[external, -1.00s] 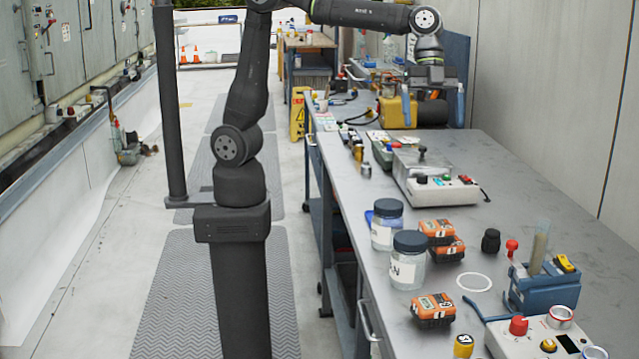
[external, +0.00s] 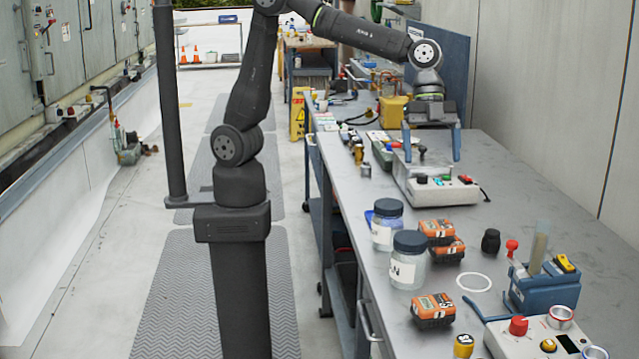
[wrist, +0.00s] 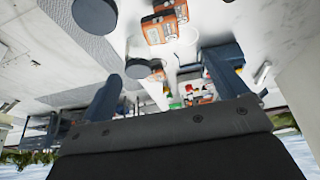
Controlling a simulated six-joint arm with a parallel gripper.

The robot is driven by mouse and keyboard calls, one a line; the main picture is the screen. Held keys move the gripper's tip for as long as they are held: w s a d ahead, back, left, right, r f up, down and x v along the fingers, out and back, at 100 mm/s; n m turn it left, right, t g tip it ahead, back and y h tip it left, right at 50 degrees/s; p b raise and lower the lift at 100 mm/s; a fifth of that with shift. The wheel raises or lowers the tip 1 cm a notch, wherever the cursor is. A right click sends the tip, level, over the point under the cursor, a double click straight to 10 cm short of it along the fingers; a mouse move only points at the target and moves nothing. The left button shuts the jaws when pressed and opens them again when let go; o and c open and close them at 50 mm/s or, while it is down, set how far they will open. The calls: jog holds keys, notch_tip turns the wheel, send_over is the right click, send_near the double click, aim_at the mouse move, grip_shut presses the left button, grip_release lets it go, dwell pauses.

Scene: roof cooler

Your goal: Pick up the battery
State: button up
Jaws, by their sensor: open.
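Several orange-and-black batteries are on the grey workbench. One battery (external: 433,310) lies alone near the front, and two more (external: 437,240) are stacked behind it, beside the lidded jars. Orange batteries (wrist: 165,25) also show at the top of the wrist view, apart from my fingers. My gripper (external: 431,145) is open with its two blue fingers spread wide. It is above the back part of the bench, over the grey-white instrument, well behind the batteries. In the wrist view, nothing is clearly held between the fingers (wrist: 163,85).
Two jars with dark lids (external: 409,262) stand left of the batteries. A white instrument (external: 435,180) sits under my gripper. A black knob-like piece (external: 490,241), a white ring (external: 474,282) and a blue holder (external: 544,288) are to the right. The bench's right rear is clear.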

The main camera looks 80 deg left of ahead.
send_near(437, 225)
jog(key=x, duration=0.5)
jog(key=shift+s+a+f, duration=0.1)
jog(key=shift+a+f, duration=0.1)
jog(key=shift+f, duration=0.1)
jog(key=x, duration=0.5)
jog(key=shift+d, duration=0.15)
jog(key=shift+c, duration=0.4)
jog(key=c, duration=1.3)
jog(key=shift+r, duration=0.1)
jog(key=shift+c, duration=0.2)
jog(key=shift+r, duration=0.1)
